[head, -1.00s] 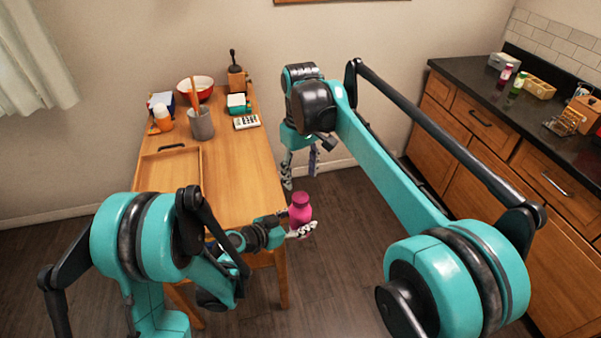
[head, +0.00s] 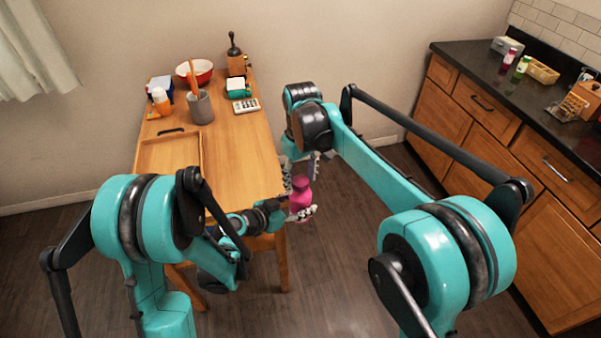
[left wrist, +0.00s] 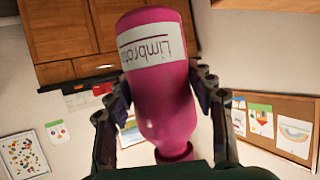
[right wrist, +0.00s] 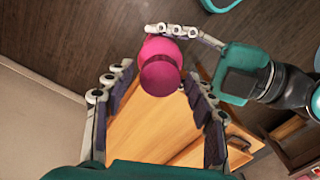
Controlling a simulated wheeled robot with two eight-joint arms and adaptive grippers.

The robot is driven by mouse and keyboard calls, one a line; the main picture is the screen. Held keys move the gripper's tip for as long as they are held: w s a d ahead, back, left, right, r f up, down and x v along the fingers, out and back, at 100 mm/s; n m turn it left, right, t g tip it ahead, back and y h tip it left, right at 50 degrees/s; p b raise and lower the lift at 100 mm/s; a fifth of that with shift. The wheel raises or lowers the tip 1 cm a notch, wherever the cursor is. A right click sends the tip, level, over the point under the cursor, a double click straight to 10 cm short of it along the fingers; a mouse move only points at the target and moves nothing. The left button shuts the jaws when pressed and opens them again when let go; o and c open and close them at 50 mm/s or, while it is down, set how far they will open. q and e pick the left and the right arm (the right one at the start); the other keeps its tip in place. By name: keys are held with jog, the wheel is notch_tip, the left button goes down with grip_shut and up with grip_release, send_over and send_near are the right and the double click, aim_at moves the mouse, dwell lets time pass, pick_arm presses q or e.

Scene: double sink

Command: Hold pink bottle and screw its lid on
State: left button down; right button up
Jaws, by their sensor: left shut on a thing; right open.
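The pink bottle (head: 300,197) is upright in the head view, beyond the right edge of the wooden table. My left gripper (head: 301,211) is shut around its body. In the left wrist view the bottle (left wrist: 160,90) shows a white label between my left fingers, with its narrow neck at the bottom of the picture. My right gripper (head: 301,173) is open just above the bottle's top. In the right wrist view a darker pink round top (right wrist: 160,75) lies between the open fingers, clear of both; I cannot tell how tightly a lid is seated.
The wooden table (head: 240,160) carries a tray (head: 168,152), a grey cup (head: 200,107), a red bowl (head: 198,72) and a calculator (head: 246,105). A dark counter (head: 480,75) stands at the right. Open floor lies between them.

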jog(key=c, duration=1.2)
jog(key=shift+c, duration=0.2)
jog(key=o, duration=1.4)
notch_tip(320, 180, up, 12)
jog(key=shift+w, duration=0.1)
